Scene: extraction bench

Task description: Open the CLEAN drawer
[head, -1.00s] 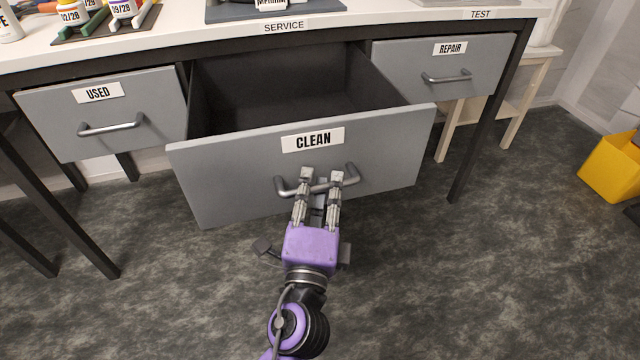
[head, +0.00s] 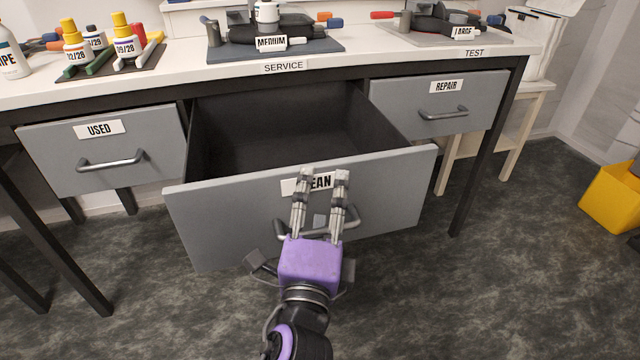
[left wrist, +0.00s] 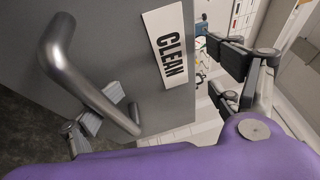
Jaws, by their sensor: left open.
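The CLEAN drawer (head: 230,222) is pulled well out from the middle of the bench, and its dark inside looks empty. Its grey front carries a CLEAN label (head: 292,187), partly covered by my fingers, and a bar handle (head: 350,225). My left gripper (head: 320,178) is open in front of the drawer front, its fingers reaching up past the handle to the label. In the left wrist view the handle (left wrist: 85,85) and the label (left wrist: 168,58) show close up, with the fingers apart. Whether the gripper touches the handle I cannot tell. My right gripper is not in view.
The USED drawer (head: 60,160) on the left and the REPAIR drawer (head: 475,98) on the right look shut. Bottles and tools stand on the bench top (head: 190,70). A yellow bin (head: 612,197) stands at the far right. The floor in front is clear.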

